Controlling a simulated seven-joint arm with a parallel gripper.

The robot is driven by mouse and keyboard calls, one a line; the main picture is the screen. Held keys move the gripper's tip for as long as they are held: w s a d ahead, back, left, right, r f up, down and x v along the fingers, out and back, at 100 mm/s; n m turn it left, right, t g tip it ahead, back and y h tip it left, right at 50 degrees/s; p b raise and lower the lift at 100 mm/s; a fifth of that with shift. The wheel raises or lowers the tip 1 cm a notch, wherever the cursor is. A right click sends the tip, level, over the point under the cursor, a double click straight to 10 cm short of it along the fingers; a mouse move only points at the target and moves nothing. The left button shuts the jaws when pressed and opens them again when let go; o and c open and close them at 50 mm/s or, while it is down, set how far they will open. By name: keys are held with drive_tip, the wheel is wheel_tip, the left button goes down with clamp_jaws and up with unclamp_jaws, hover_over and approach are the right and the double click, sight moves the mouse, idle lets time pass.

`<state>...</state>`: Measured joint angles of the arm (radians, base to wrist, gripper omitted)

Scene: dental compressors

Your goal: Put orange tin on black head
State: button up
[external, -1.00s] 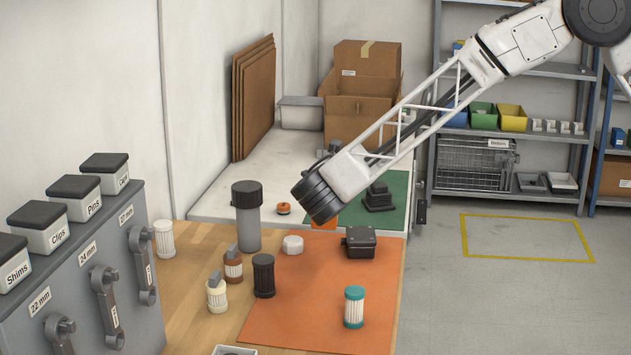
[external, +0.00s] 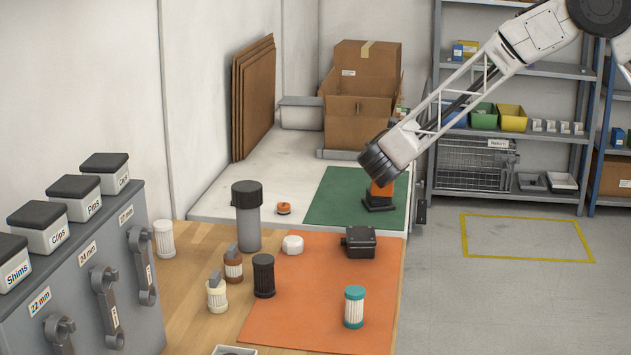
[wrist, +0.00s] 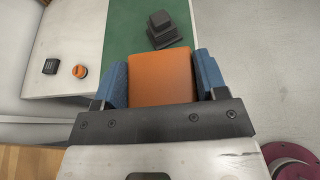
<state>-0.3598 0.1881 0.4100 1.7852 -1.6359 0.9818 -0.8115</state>
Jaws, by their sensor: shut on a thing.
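An orange tin (wrist: 160,77) is held between the blue-padded fingers of my gripper (wrist: 162,84), which is shut on it. In the external view the orange tin (external: 382,188) shows just below the end of my arm, in line with the black head (external: 379,204). The black head stands on the green mat (external: 330,196). I cannot tell whether the tin touches the head.
A small orange-and-black part (external: 283,208) sits on the white bench left of the green mat. A black box (external: 360,242) and a teal-capped filter (external: 354,307) stand on the orange mat (external: 310,320). Cardboard boxes (external: 360,110) stand behind.

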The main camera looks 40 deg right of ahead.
drive_tip(key=w+d, duration=0.1)
drive_tip(key=d, duration=1.3)
drive_tip(key=shift+f+g, duration=0.3)
drive_tip(key=shift+f, duration=0.15)
drive_tip(key=w+f, duration=0.1)
drive_tip(key=w, duration=1.5)
drive_tip(key=shift+f, duration=0.25)
drive_tip(key=shift+a, duration=0.1)
drive_tip(key=shift+f, duration=1.75)
drive_tip(key=shift+f, duration=0.15)
drive_tip(key=o, duration=1.1)
